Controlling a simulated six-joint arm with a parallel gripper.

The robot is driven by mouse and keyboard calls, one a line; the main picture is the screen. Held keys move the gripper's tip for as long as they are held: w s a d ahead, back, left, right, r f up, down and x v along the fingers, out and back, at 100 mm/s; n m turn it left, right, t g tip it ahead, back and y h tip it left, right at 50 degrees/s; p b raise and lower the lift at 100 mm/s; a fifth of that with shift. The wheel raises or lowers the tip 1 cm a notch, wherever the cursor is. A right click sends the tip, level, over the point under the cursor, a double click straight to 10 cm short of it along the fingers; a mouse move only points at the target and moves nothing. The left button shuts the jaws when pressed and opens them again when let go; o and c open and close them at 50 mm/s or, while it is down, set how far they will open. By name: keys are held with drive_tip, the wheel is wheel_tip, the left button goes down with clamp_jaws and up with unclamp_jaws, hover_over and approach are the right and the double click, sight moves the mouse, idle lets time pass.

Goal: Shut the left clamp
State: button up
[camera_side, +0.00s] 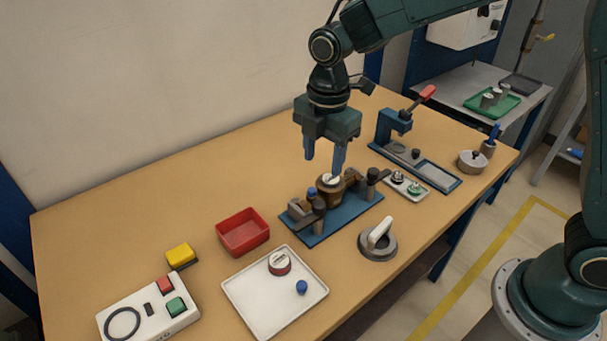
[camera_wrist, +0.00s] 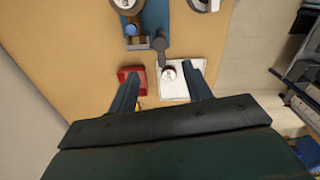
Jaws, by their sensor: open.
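A blue base plate (camera_side: 345,217) carries a brown round holder with a white-faced round part (camera_side: 331,180) seated in it. The left clamp (camera_side: 318,208), dark with a blue knob (camera_side: 312,192), stands at the plate's left end. It also shows in the wrist view (camera_wrist: 159,43). I cannot tell exactly how its lever is set. A second dark clamp (camera_side: 372,178) stands at the right end. My gripper (camera_side: 323,157) is open and empty, pointing down above the holder, apart from the clamp. Its two fingers also show in the wrist view (camera_wrist: 161,72).
A red bin (camera_side: 242,232) and a white tray (camera_side: 250,305) with a round part and a blue knob lie to the left. A grey dial with a white handle (camera_side: 379,238) is in front. A blue press (camera_side: 392,128) stands behind right. The back left table is clear.

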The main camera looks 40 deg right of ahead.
sight(319, 204)
wheel_tip(319, 204, down, 12)
drive_tip(key=shift+w+r, duration=0.1)
drive_tip(key=shift+w, duration=0.05)
idle(0.4)
drive_tip(key=c, duration=1)
